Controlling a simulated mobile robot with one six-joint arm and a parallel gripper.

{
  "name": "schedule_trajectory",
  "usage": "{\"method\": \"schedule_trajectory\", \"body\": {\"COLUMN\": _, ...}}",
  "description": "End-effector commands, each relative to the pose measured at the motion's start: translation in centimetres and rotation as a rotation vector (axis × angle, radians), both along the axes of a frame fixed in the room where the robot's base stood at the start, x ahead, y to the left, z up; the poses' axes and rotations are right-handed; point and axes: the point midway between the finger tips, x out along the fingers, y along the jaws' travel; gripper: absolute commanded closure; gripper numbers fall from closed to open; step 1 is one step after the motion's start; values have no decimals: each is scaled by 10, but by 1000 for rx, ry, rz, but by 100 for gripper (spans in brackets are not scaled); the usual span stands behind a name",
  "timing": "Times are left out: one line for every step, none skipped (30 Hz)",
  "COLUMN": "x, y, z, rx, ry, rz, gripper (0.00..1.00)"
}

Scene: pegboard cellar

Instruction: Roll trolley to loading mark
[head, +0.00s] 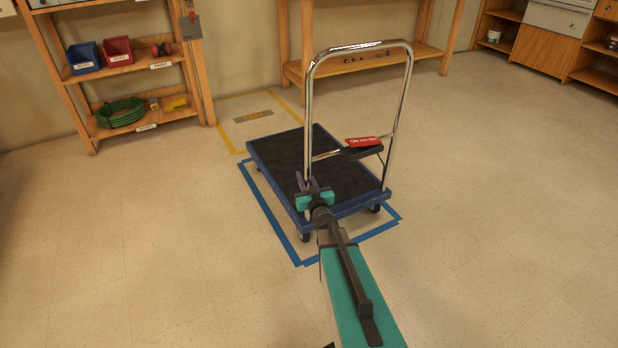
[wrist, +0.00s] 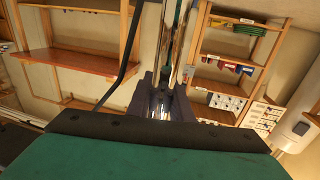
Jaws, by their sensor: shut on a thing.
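The trolley has a dark deck (head: 300,165) with blue edges, small wheels and a chrome push handle (head: 407,85) standing at its near end. It stands over a blue tape outline (head: 270,217), whose left and near sides show; its far side is hidden by the trolley. Beyond the far left end lies a yellow tape outline (head: 230,135) with a small label plate (head: 253,117). My gripper (head: 307,183) is shut on the left upright of the handle, low above the deck. The wrist view shows the chrome tube (wrist: 170,60) between my gripper's fingers (wrist: 166,100).
A red tag (head: 363,141) sits on the handle's dark bracket. A wooden shelf with bins (head: 118,52) and a green hose (head: 120,112) stands at the left wall. A wooden bench (head: 380,63) stands behind, with cabinets (head: 545,42) at back right. Floor at left and right is clear.

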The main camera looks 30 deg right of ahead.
Motion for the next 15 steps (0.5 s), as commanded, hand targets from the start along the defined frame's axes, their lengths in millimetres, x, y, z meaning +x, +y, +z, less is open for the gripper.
{"method": "schedule_trajectory", "body": {"x": -1, "y": -4, "z": 1, "rx": 3, "ry": -1, "rz": -6, "gripper": 100}}
{"method": "schedule_trajectory", "body": {"x": -1, "y": -4, "z": 1, "rx": 3, "ry": -2, "rz": -6, "gripper": 100}}
{"method": "schedule_trajectory", "body": {"x": -1, "y": -5, "z": 1, "rx": 3, "ry": -1, "rz": -7, "gripper": 100}}
{"method": "schedule_trajectory", "body": {"x": -2, "y": -6, "z": 1, "rx": 3, "ry": -1, "rz": -8, "gripper": 77}}
{"method": "schedule_trajectory", "body": {"x": -2, "y": -6, "z": 1, "rx": 3, "ry": -1, "rz": -9, "gripper": 72}}
{"method": "schedule_trajectory", "body": {"x": -2, "y": -7, "z": 1, "rx": 3, "ry": -1, "rz": -9, "gripper": 66}}
{"method": "schedule_trajectory", "body": {"x": -2, "y": -7, "z": 1, "rx": 3, "ry": -1, "rz": -9, "gripper": 61}}
{"method": "schedule_trajectory", "body": {"x": -2, "y": -7, "z": 1, "rx": 3, "ry": -1, "rz": -9, "gripper": 59}}
{"method": "schedule_trajectory", "body": {"x": -2, "y": -7, "z": 1, "rx": 2, "ry": 0, "rz": -9, "gripper": 59}}
{"method": "schedule_trajectory", "body": {"x": -2, "y": -7, "z": 1, "rx": 2, "ry": 0, "rz": -9, "gripper": 59}}
{"method": "schedule_trajectory", "body": {"x": -2, "y": -7, "z": 1, "rx": 2, "ry": 0, "rz": -9, "gripper": 59}}
{"method": "schedule_trajectory", "body": {"x": -2, "y": -7, "z": 0, "rx": 2, "ry": 0, "rz": -9, "gripper": 59}}
{"method": "schedule_trajectory", "body": {"x": -2, "y": -7, "z": 0, "rx": 2, "ry": 0, "rz": -9, "gripper": 59}}
{"method": "schedule_trajectory", "body": {"x": -2, "y": -7, "z": 0, "rx": 2, "ry": 0, "rz": -9, "gripper": 59}}
{"method": "schedule_trajectory", "body": {"x": -2, "y": -7, "z": 0, "rx": 2, "ry": 0, "rz": -8, "gripper": 59}}
